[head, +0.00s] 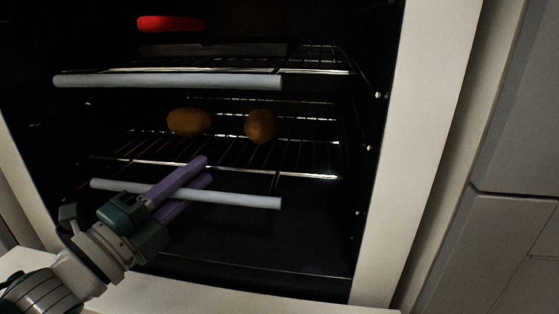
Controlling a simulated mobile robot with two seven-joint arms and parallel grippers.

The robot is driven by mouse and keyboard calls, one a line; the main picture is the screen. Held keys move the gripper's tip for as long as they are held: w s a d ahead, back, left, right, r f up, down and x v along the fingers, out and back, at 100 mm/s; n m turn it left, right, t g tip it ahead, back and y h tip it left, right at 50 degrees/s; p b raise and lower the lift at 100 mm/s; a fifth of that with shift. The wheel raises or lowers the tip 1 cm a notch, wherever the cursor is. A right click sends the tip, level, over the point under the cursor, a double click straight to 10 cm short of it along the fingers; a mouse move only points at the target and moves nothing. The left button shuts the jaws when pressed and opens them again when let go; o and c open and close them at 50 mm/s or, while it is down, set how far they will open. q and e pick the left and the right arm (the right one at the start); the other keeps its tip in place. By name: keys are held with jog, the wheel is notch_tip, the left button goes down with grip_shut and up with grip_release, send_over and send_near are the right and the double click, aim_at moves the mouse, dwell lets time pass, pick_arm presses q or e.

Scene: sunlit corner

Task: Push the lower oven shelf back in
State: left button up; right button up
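The lower oven shelf (312,177) is a wire rack with a light grey front bar (235,199). The bar stands out in front of the rack, low in the oven opening. My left gripper (207,170) has purple fingers and reaches in from the lower left. Its fingers cross the left half of the bar, with the tips pointing up and inward past it. The fingers lie close together and hide part of the bar. I cannot tell whether they are closed on it. My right gripper is not in view.
Two brown potato-like items, one left (188,122) and one right (260,125), show above the lower rack's rear. An upper shelf with a grey bar (170,82) and a red object (170,23) are higher. The pale oven frame (415,150) bounds the right.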

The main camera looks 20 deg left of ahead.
pick_arm(q)
jog(key=o, duration=0.3)
jog(key=shift+w+a+r, duration=0.1)
jog(key=shift+w, duration=0.05)
jog(key=shift+o, duration=0.2)
jog(key=p+v, duration=0.3)
jog(key=v, duration=0.7)
